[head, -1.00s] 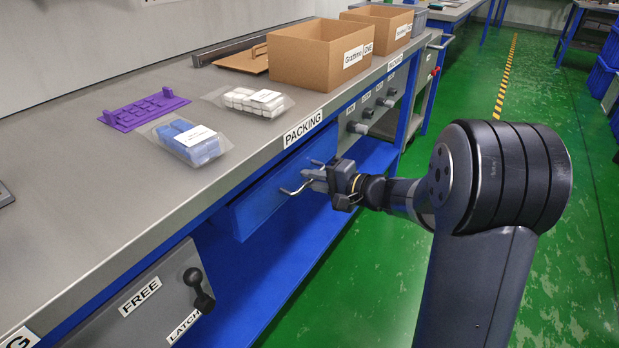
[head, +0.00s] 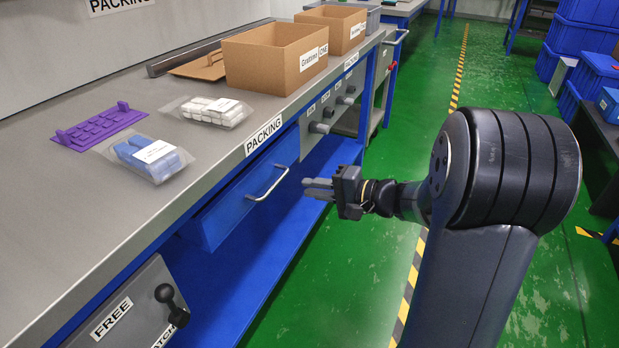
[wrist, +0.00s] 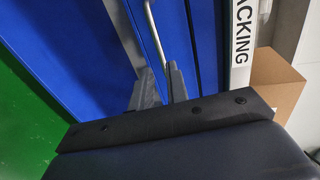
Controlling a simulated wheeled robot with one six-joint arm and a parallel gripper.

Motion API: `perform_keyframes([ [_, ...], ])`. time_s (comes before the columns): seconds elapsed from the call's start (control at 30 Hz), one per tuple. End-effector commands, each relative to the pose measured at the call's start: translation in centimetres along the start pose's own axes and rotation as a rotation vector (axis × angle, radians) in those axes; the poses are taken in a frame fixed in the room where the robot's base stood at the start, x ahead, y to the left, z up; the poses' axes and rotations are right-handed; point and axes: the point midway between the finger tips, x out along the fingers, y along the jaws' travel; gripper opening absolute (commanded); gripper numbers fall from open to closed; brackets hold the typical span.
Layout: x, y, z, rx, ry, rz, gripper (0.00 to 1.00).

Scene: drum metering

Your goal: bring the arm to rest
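My gripper (head: 312,187) is in front of the blue drawer (head: 225,212) under the bench edge, with a gap between it and the metal drawer handle (head: 268,184). In the wrist view its two grey fingers (wrist: 161,84) stand apart with nothing between them. The handle (wrist: 155,32) shows beyond the fingertips there. The arm is stretched out low at the bench front.
The bench top (head: 90,205) holds a purple rack (head: 100,126), bagged blue pieces (head: 150,158), bagged white pieces (head: 215,110) and an open carton (head: 275,60). Green floor (head: 410,130) to the right is clear.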

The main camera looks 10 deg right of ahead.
Motion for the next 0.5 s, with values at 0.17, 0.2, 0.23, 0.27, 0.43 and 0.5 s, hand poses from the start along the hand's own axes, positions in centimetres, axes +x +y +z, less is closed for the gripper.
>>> perform_keyframes([
  [0.17,1.2,0.1,0.0,-0.001,-0.003,0.001,0.16],
  [0.2,1.8,0.1,0.1,-0.001,-0.004,0.0,0.16],
  [0.23,2.2,0.2,0.1,0.0,-0.004,0.0,0.16],
  [0.27,2.7,0.2,0.1,0.0,-0.005,0.001,0.16],
  [0.43,5.9,0.2,0.2,0.0,-0.007,0.001,0.16],
  [0.5,7.3,0.2,0.2,0.0,-0.007,0.001,0.16],
])
